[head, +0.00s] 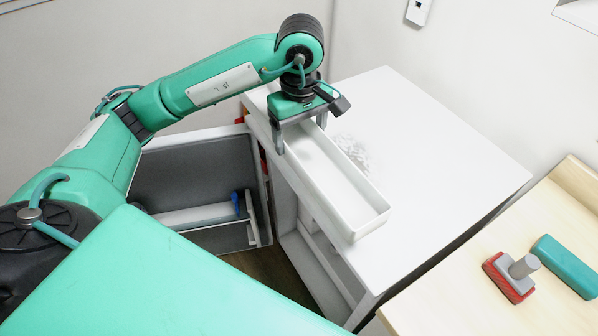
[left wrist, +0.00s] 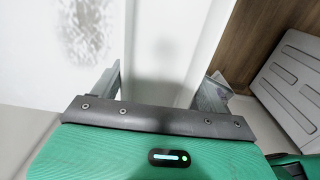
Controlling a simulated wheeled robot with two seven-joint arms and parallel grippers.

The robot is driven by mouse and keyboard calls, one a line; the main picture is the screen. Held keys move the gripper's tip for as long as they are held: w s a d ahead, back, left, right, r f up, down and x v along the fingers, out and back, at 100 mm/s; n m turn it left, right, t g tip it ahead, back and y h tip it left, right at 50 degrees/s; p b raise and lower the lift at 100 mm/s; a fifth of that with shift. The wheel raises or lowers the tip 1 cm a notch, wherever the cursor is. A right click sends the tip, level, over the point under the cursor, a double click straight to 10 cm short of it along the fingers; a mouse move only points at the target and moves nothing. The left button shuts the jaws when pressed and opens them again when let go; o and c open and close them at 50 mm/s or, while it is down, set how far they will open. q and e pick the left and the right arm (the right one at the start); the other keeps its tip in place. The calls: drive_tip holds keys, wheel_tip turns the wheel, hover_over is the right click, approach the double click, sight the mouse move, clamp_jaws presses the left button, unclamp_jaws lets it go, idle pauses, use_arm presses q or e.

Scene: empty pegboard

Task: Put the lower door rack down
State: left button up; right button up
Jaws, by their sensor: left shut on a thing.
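The door rack (head: 345,192) is a long white open tray. In the head view it lies along the left edge of the white fridge top (head: 435,165), with its near end close to the front edge. My left gripper (head: 300,138) is shut on the far part of the rack, one finger on each side. In the left wrist view the rack (left wrist: 165,40) runs between the two fingers of the left gripper (left wrist: 165,90). I cannot tell whether the rack's underside touches the top. My right gripper is not in view.
The grey fridge door (head: 185,175) stands open at the left, with a shelf and a blue item (head: 236,204) inside. A wooden counter (head: 470,295) at the right holds a red-based grey tool (head: 512,277) and a teal block (head: 565,266). Most of the white top is clear.

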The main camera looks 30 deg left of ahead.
use_arm(q)
wheel_tip(320, 180, down, 13)
drive_tip(key=p, duration=0.2)
drive_tip(key=shift+p, duration=0.35)
drive_tip(key=o, duration=0.7)
drive_tip(key=shift+f, duration=0.15)
drive_tip(key=o, duration=0.4)
drive_tip(key=shift+r, duration=0.3)
drive_tip(key=shift+w+r, duration=0.1)
drive_tip(key=shift+r, duration=0.3)
wheel_tip(320, 180, up, 11)
drive_tip(key=b, duration=0.2)
drive_tip(key=shift+b, duration=0.35)
